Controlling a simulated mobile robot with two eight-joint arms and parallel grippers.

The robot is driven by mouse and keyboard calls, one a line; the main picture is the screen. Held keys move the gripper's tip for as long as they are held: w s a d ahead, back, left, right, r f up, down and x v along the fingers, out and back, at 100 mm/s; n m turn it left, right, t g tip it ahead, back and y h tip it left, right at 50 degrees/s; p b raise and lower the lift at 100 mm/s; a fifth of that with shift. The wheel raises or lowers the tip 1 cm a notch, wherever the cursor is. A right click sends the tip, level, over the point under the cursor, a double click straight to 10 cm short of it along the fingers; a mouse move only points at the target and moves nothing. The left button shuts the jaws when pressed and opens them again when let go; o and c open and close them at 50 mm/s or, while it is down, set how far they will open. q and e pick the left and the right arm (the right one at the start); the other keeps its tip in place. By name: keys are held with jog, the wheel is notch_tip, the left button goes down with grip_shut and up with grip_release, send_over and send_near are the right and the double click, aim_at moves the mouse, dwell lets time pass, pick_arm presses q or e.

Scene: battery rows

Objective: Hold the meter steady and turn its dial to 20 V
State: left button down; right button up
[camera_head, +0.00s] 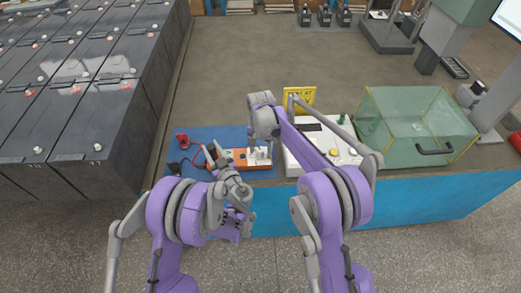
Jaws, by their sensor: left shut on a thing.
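The orange meter (236,153) lies on a blue mat (232,133) near the front edge of the bench. My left gripper (213,153) is at the meter's left end and is shut on it. My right gripper (260,154) points down over the right part of the meter, where its pale face shows. The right fingers and my arm cover part of the face, so the dial and its setting cannot be read. Whether the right fingers touch the dial, and how far apart they are, is too small to tell.
Red and black leads (182,139) lie left of the meter. A white instrument box (318,140) stands close on the right, with a yellow sign (300,97) behind it. A glass case (415,125) is further right. Dark battery blocks (75,95) fill the left. The bench behind the mat is clear.

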aim_at(261, 149)
notch_tip(261, 149, up, 12)
dwell(0.7)
pick_arm(q)
jog(key=shift+c, duration=1.9)
grip_release()
jog(key=shift+s, duration=0.1)
jog(key=v, duration=1.2)
